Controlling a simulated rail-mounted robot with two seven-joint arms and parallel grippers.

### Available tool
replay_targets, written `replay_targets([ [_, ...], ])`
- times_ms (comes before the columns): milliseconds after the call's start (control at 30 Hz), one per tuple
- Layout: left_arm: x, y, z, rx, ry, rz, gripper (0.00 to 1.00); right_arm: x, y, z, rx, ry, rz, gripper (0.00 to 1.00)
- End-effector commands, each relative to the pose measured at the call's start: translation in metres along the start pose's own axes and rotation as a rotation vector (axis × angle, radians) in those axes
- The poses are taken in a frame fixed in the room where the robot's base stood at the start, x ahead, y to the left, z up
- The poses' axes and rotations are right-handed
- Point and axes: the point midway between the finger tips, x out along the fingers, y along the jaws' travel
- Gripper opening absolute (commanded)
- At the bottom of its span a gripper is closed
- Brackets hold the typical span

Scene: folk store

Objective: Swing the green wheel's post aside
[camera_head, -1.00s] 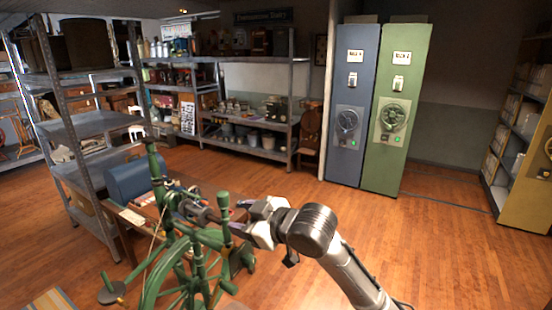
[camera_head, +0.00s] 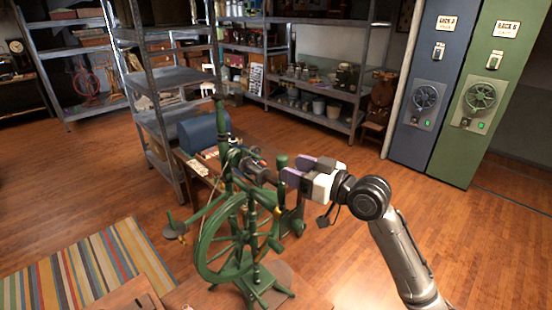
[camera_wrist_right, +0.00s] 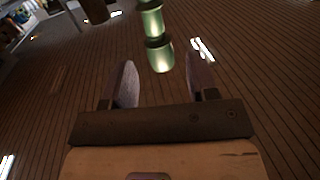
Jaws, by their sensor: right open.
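The green spinning wheel (camera_head: 205,245) stands at the lower middle of the head view, its round rim and spokes facing me. A turned green post (camera_head: 281,187) rises on its right side, beside a dark grey part on the wheel's top. My right gripper (camera_head: 294,170) is just right of this post, its fingers pointing left towards it. In the right wrist view, the open gripper (camera_wrist_right: 163,78) has the green post's rounded end (camera_wrist_right: 160,57) showing between and just beyond its fingertips. I cannot tell whether they touch. My left gripper is not in view.
A wooden table with a blue box (camera_head: 203,132) stands behind the wheel, beside grey metal shelving (camera_head: 183,76). A striped rug (camera_head: 95,268) lies at lower left. Blue and green cabinets (camera_head: 468,100) stand at back right. Wooden floor is open right of my arm.

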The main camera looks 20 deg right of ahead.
Motion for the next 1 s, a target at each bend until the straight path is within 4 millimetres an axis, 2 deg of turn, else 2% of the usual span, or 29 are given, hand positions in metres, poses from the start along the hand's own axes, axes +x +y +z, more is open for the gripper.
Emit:
replay_targets([
  [200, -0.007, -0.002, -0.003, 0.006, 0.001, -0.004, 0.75, 0.035, -0.001, -0.002, 0.001, 0.0, -0.002, 0.54],
  [400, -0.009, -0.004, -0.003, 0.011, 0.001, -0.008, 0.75, 0.053, 0.0, -0.001, 0.0, 0.001, 0.0, 0.54],
  [867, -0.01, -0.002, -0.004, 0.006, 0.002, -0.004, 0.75, 0.06, 0.0, 0.0, -0.001, 0.0, -0.001, 0.54],
  [1000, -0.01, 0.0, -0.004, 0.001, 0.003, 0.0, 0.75, 0.06, 0.0, 0.0, -0.001, 0.0, 0.0, 0.41],
])
